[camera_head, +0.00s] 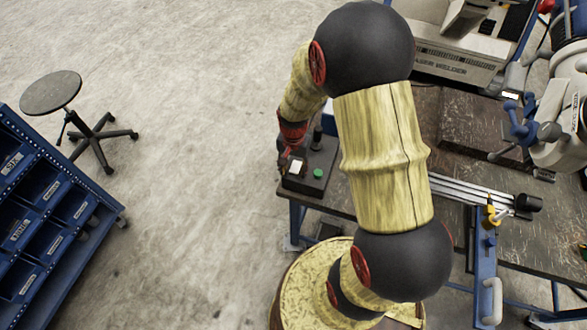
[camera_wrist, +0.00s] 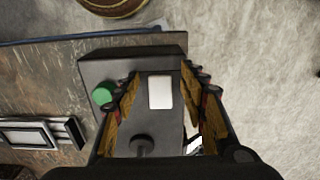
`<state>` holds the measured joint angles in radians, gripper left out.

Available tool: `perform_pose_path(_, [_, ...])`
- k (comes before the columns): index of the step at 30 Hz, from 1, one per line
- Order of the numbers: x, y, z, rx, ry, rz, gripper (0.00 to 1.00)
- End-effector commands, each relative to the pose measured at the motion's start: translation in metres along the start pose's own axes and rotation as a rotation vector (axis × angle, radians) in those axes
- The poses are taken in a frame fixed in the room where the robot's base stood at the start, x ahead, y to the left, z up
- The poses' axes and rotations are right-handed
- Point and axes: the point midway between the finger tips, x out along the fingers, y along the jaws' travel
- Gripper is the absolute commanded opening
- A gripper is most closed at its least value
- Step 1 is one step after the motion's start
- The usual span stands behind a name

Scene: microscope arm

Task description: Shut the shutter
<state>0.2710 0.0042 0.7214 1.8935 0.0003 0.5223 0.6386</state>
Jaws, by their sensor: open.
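A dark control box (camera_head: 318,160) sits on the left end of the workbench. It also shows in the wrist view (camera_wrist: 110,68). On its top are a green round button (camera_head: 318,173), a white square piece (camera_head: 296,166) and a black knob (camera_wrist: 142,146). I cannot tell which of these works the shutter. My gripper (camera_wrist: 161,74) is open over the box, its two fingers on either side of the white piece (camera_wrist: 160,92) with nothing between them held. The green button (camera_wrist: 102,96) lies outside the left finger. Whether the fingers touch the box is unclear.
The brown workbench (camera_wrist: 40,85) carries flat grey frames (camera_wrist: 28,134) left of the box in the wrist view. A round stool (camera_head: 52,92) and blue bin rack (camera_head: 45,215) stand left, with bare floor between.

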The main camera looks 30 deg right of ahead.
Motion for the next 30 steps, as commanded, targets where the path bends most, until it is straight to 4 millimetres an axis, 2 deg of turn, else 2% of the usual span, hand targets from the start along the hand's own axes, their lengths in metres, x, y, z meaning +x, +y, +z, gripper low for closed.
perform_pose_path(5, [-0.0003,0.0,0.0,0.0,0.0,0.0,0.42])
perform_pose_path(27, [-0.0004,0.0,0.0001,0.0,0.0,0.0,0.01])
perform_pose_path(30, [-0.0005,0.0,0.0,0.0,-0.001,0.0,0.0])
